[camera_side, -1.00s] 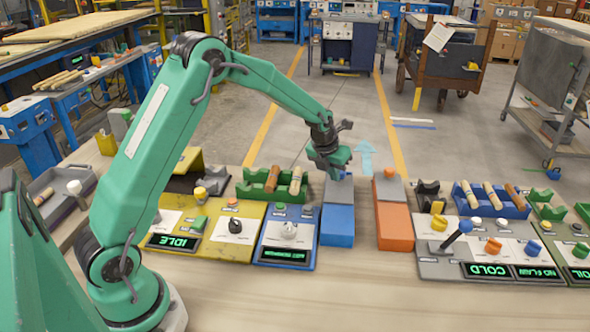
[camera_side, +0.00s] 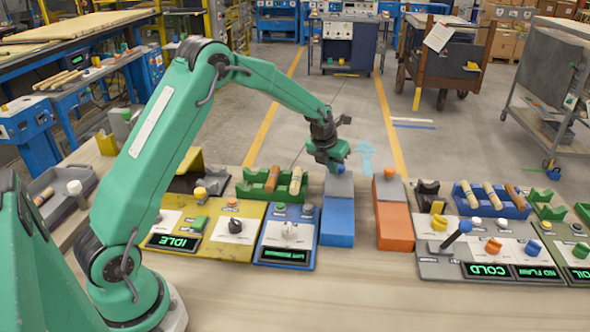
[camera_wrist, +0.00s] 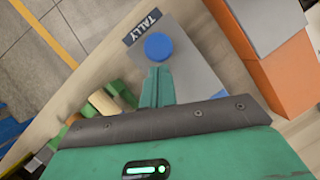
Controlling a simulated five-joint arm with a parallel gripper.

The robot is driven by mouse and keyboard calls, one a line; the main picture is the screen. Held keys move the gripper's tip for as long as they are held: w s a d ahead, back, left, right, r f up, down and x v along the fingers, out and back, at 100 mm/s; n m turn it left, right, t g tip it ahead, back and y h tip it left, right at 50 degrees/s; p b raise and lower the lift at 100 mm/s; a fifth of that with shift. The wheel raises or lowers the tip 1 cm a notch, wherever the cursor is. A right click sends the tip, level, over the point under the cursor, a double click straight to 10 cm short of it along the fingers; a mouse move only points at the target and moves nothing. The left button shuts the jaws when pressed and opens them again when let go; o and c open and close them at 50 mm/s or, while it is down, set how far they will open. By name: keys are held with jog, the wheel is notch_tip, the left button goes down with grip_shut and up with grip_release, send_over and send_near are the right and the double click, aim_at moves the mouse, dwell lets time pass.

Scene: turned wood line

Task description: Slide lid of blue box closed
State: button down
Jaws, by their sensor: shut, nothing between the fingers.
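The blue box (camera_side: 337,224) lies on the table right of the blue panel. Its grey lid (camera_side: 340,189) covers the far end, and the box's near part shows blue. In the side view a blue knob (camera_side: 341,171) stands on the lid's far part. My gripper (camera_side: 331,166) is shut and empty, low at the left of the knob. In the wrist view the shut fingertips (camera_wrist: 157,72) are right beside the knob (camera_wrist: 158,46) over the lid (camera_wrist: 192,72); I cannot tell whether they touch it.
An orange box (camera_side: 395,226) with its own grey lid (camera_side: 389,191) stands close on the right. A blue panel (camera_side: 287,238) and a green rack (camera_side: 270,188) with wooden pieces are close on the left. A TALLY label (camera_wrist: 145,26) lies by the knob.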

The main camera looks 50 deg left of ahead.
aim_at(330, 184)
jog(key=shift+s+d, duration=0.35)
jog(key=shift+s, duration=0.4)
jog(key=shift+s+d+r, duration=0.2)
jog(key=shift+s+d, duration=0.05)
jog(key=shift+s, duration=0.35)
jog(key=shift+s+d+r, duration=0.15)
jog(key=shift+s+d, duration=0.05)
jog(key=shift+s, duration=0.35)
jog(key=v, duration=0.9)
jog(key=shift+d, duration=0.3)
jog(key=shift+r, duration=0.1)
jog(key=s+d+r+n, duration=0.4)
jog(key=s+r+n, duration=0.5)
jog(key=s+n, duration=0.5)
jog(key=s+d+n+t, duration=0.1)
jog(key=s+d+n, duration=0.2)
jog(key=s+n, duration=1.2)
jog(key=shift+s+f+n+h, duration=0.15)
jog(key=shift+n+h, duration=0.15)
jog(key=shift+n, duration=1.4)
